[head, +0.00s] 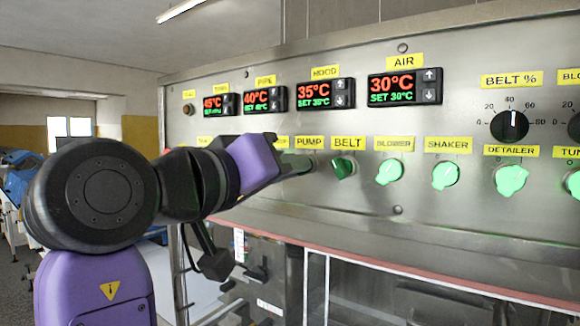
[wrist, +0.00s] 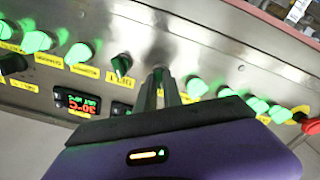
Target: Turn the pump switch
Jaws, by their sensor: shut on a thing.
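The yellow PUMP label (head: 309,142) is on the steel control panel in the head view. My gripper (head: 290,166) reaches the panel just below that label, where its fingers cover the pump switch. In the wrist view the two fingers of my gripper (wrist: 166,76) are close together with their tips at the panel, shut on the pump switch. The switch itself is hidden, so its angle cannot be told. The BELT switch (head: 343,167), with a dark green face, is just right of my gripper; it also shows in the wrist view (wrist: 121,66).
Lit green switches for BLOWER (head: 389,172), SHAKER (head: 445,175) and DETAILER (head: 510,179) run to the right. Temperature displays, including AIR (head: 404,87), sit above. A red button (wrist: 311,126) is at the right in the wrist view. A reddish edge (head: 400,265) runs below the panel.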

